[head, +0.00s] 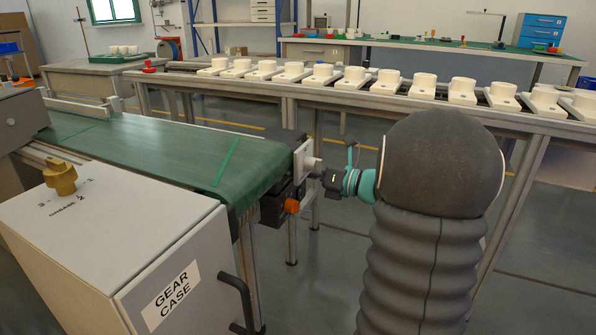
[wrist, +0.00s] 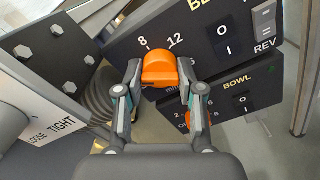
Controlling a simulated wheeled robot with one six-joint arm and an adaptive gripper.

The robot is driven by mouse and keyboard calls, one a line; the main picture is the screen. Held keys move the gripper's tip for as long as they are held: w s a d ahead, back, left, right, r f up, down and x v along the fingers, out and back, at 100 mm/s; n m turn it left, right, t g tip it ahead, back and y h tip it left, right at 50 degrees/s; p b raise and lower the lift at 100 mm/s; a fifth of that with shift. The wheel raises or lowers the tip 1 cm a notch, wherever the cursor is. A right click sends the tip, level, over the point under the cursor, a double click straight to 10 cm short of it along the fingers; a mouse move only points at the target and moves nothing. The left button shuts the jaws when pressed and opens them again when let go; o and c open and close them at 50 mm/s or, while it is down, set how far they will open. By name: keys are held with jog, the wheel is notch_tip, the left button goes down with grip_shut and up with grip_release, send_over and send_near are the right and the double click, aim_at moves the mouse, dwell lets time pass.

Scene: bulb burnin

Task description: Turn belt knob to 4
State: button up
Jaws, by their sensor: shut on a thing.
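In the wrist view the orange belt knob (wrist: 159,66) sits on the dark upper panel (wrist: 215,40), whose heading is cut off after "BE". The figures 8 and 12 show above the knob; no 4 can be read, and the knob's exact setting cannot be told. My gripper (wrist: 160,76) is shut on the knob, one finger on its left side and one on its right. In the head view my gripper (head: 321,178) reaches the end of the green belt conveyor (head: 150,150); the knob in its fingers cannot be made out there.
A lower panel marked BOWL (wrist: 235,85) has another orange knob (wrist: 188,119), close below my right finger. A bolted grey plate (wrist: 45,60) stands at the left. The gear case (head: 120,240) with a brass knob (head: 60,177) stands at the front left.

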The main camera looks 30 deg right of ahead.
jog(key=o, duration=1.1)
jog(key=shift+a, duration=0.15)
jog(key=shift+o, duration=0.2)
jog(key=v, duration=1.2)
